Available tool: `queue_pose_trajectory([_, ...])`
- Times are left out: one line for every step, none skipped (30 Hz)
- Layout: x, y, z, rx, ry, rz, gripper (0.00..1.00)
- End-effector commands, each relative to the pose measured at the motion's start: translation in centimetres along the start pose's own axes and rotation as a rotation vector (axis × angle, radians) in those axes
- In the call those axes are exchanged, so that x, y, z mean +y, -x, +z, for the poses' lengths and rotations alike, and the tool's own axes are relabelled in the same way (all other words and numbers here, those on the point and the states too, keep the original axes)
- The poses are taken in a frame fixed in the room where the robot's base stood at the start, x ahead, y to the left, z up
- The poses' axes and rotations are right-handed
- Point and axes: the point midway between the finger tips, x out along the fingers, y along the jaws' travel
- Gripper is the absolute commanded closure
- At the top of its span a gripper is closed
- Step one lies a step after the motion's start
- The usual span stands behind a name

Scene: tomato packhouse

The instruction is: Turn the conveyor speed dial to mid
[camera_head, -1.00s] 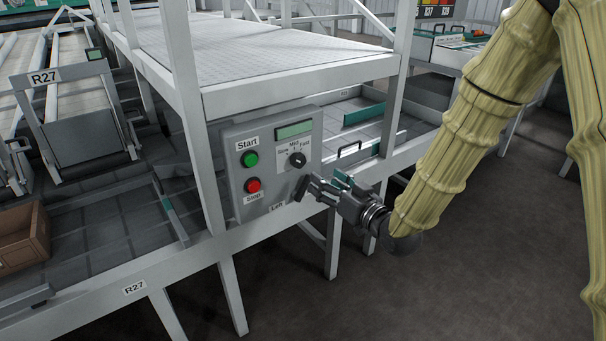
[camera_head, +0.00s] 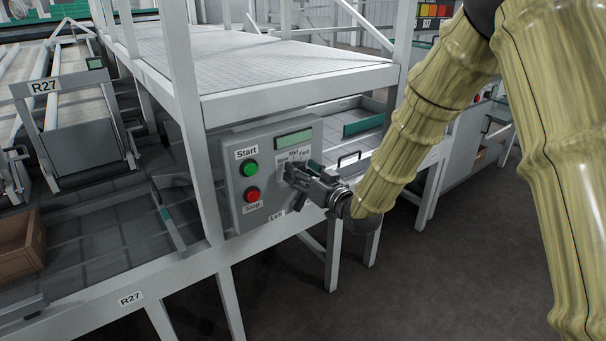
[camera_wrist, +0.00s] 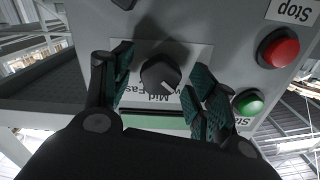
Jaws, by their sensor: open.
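The speed dial (camera_wrist: 160,72) is a black round knob on the grey control panel (camera_head: 235,190). The wrist view shows it upside down, with the Mid label below it and Fast at lower left. Its white pointer mark points to lower right, on the side away from Fast. The Slow label is mostly hidden by the right finger there. My gripper (camera_wrist: 164,74) is open, one finger on each side of the dial, with visible gaps in the picture. Contact does not show. In the head view my gripper (camera_head: 291,178) covers the dial.
The green Start button (camera_head: 250,168) and red Stop button (camera_head: 252,194) are left of the dial. A small display (camera_head: 294,139) is above it. A white frame post (camera_head: 190,120) stands just left of the panel. Open floor (camera_head: 400,290) lies at lower right.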

Motion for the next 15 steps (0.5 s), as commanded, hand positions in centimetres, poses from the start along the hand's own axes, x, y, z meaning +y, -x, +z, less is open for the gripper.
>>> queue_pose_trajectory([0.0,-0.05,0.01,0.0,0.0,0.0,0.42])
queue_pose_trajectory([0.0,-0.06,0.01,0.0,0.0,0.0,0.42])
queue_pose_trajectory([0.01,-0.06,0.01,0.0,0.0,0.0,0.42])
queue_pose_trajectory([0.01,-0.05,0.01,0.0,0.0,0.0,0.42])
queue_pose_trajectory([0.01,-0.05,0.01,0.0,0.0,0.0,0.42])
queue_pose_trajectory([0.02,-0.04,0.01,0.0,0.0,0.0,0.42])
queue_pose_trajectory([0.02,-0.04,0.01,0.0,0.0,0.0,0.42])
queue_pose_trajectory([0.02,-0.03,0.01,0.0,0.0,0.0,0.46])
queue_pose_trajectory([0.03,-0.03,0.01,0.0,0.0,0.0,0.53])
queue_pose_trajectory([0.03,-0.02,0.01,0.0,0.0,0.0,0.58])
queue_pose_trajectory([0.03,-0.02,0.01,0.0,0.0,0.001,0.64])
queue_pose_trajectory([0.04,-0.02,0.01,0.0,0.0,0.001,0.71])
queue_pose_trajectory([0.04,-0.01,0.01,0.0,0.0,0.001,0.77])
queue_pose_trajectory([0.05,-0.01,0.01,0.0,0.0,0.001,0.82])
queue_pose_trajectory([0.06,0.0,0.01,0.0,0.0,0.001,0.88])
